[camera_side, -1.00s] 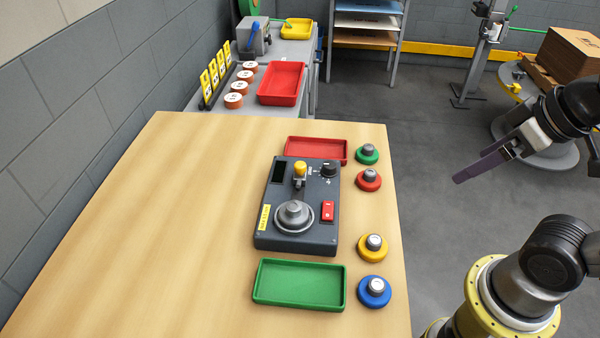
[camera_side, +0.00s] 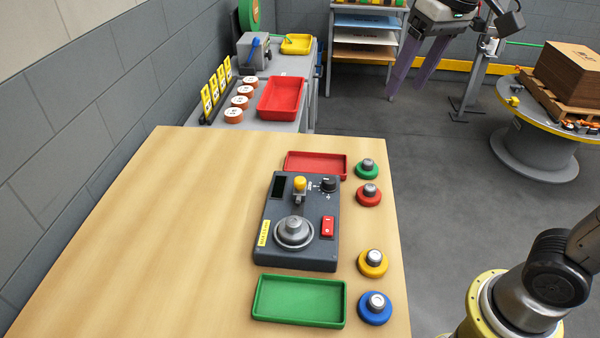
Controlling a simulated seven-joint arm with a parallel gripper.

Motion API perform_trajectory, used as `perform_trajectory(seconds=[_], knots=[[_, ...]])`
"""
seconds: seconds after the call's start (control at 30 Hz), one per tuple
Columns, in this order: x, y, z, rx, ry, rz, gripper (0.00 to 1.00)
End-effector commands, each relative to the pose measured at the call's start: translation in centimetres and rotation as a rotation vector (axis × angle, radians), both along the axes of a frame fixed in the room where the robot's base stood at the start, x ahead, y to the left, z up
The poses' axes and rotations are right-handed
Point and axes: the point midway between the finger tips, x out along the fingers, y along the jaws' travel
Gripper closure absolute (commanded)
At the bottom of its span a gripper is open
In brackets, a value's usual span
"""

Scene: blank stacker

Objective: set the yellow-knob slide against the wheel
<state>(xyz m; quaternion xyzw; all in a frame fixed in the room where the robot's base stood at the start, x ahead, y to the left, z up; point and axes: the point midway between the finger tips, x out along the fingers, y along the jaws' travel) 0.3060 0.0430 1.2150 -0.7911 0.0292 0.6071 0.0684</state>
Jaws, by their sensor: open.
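The yellow-knob slide (camera_side: 299,185) stands on the dark grey machine box (camera_side: 317,251), its yellow knob upright over a small metal block. The wheel, a round grey metal disc with a raised hub (camera_side: 293,231), is on the same box, nearer the camera than the slide. A small gap seems to lie between slide and wheel; I cannot tell its exact size. My gripper (camera_side: 409,88) is open and empty at the top of the view, its two purple fingers pointing down, well beyond and above the table's far right corner.
A black dial (camera_side: 328,185) and a red switch (camera_side: 328,227) sit right of the slide and wheel. Red (camera_side: 315,165) and green (camera_side: 298,301) trays flank the box. Several coloured discs with metal knobs line the table's right edge. The table's left side is clear.

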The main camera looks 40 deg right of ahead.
Motion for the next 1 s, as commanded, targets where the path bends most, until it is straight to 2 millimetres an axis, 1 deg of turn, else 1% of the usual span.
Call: perform_trajectory(seconds=[0.03, 0.13, 0.2, 0.3, 0.4, 0.5, 0.63, 0.77, 0.83, 0.97, 1.0], knots=[[2.0, 1.0, -0.1, -0.001, 0.028, 0.008, 0.38], [5.2, 2.8, -0.6, -0.005, 0.078, 0.024, 0.38], [7.4, 4.3, -1.4, -0.011, 0.112, 0.038, 0.38], [10.1, 6.4, -3.1, -0.021, 0.157, 0.066, 0.38], [12.1, 8.3, -5.2, -0.032, 0.191, 0.095, 0.38], [13.1, 9.7, -7.1, -0.043, 0.225, 0.117, 0.38], [13.2, 10.5, -8.9, -0.055, 0.26, 0.134, 0.38], [13.1, 10.8, -9.8, -0.057, 0.264, 0.14, 0.38], [13.1, 10.7, -10.7, -0.057, 0.265, 0.139, 0.38], [13.0, 10.7, -13.0, -0.057, 0.265, 0.139, 0.38], [13.0, 10.7, -13.8, -0.056, 0.266, 0.139, 0.38]])
